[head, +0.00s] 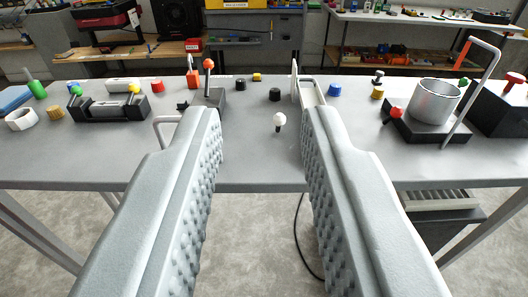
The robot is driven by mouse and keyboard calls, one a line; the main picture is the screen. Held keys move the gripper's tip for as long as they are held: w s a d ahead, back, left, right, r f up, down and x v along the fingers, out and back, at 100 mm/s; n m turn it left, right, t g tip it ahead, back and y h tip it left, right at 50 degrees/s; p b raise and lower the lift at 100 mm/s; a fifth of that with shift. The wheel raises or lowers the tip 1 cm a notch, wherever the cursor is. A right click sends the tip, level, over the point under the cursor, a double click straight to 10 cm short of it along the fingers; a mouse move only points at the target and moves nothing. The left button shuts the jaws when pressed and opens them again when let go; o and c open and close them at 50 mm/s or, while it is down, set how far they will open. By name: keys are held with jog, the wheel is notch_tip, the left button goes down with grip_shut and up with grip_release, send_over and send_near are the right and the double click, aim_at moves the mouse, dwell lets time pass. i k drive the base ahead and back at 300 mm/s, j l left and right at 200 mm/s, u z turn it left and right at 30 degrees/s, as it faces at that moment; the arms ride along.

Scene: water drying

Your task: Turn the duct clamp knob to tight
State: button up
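A short silver cylinder (435,100), like a piece of duct, stands upright on a dark base (432,130) at the right of the grey table. A red knob (396,113) sticks out at the left of this base; it looks like the clamp knob, but no marking can be read and its setting cannot be told. My gripper (262,122) is open and empty, its two studded grey fingers wide apart in front of the table. The fingers point toward the middle of the table, well left of the red knob, and touch nothing that I can see.
A bent metal rod (473,92) rises right of the cylinder, and a black box (502,108) with a red knob stands beyond it. A white-topped knob (279,120) stands mid-table. A dark fixture (108,108) is at left. The table's front strip is mostly clear.

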aim_at(378, 92)
jog(key=i+l, duration=0.3)
jog(key=i, duration=0.2)
jog(key=i+l, duration=0.3)
jog(key=i, duration=0.2)
jog(key=k+z, duration=0.05)
